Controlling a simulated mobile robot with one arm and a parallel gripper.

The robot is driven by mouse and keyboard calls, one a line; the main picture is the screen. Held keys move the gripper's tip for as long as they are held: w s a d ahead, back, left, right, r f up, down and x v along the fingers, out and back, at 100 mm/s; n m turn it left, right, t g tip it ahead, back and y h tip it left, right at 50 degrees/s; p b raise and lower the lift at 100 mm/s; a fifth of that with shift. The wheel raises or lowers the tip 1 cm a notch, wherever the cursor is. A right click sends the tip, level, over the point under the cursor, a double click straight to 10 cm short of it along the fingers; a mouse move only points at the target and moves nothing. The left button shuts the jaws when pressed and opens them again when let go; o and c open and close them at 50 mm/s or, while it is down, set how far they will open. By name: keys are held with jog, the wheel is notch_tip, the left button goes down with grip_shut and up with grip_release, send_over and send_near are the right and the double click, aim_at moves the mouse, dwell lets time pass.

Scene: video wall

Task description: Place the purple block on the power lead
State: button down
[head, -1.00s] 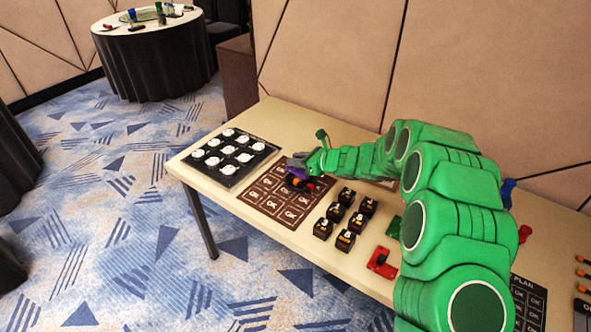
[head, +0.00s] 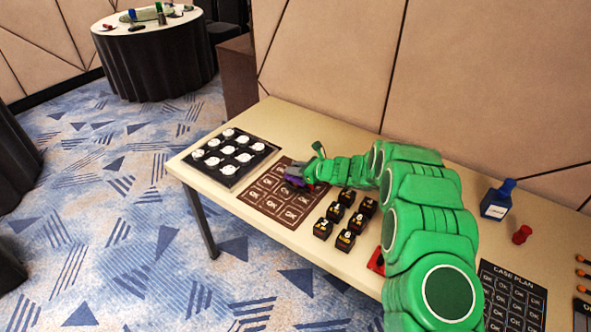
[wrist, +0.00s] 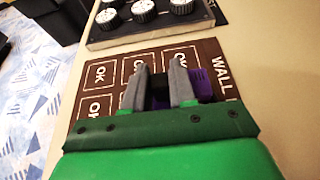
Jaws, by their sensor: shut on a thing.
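My gripper (head: 302,181) is low over the brown mat marked with OK squares (head: 268,206). It is shut on the purple block (head: 291,180), which is mostly hidden by the fingers in the head view. In the wrist view, purple (wrist: 204,83) shows beside the right finger, and dark purple shows between the fingers (wrist: 160,82). A small red bit shows by the fingertips in the head view; I cannot tell what it belongs to. I cannot make out the power lead now, nor whether the block touches anything below it.
A black panel with white knobs (head: 228,158) lies left of the mat. Several dark numbered blocks (head: 345,240) stand to its right. A blue bottle-like thing (head: 496,204), a red piece (head: 522,235) and a black CASE PLAN mat (head: 512,300) are further right. The table's front edge is close.

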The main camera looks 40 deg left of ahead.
jog(key=shift+f, duration=0.25)
jog(key=shift+f, duration=0.1)
jog(key=c, duration=0.9)
grip_release()
jog(key=shift+w+d+r, duration=0.1)
jog(key=shift+d+r, duration=0.3)
jog(key=shift+d, duration=0.05)
jog(key=v, duration=1.1)
jog(key=shift+f, duration=0.1)
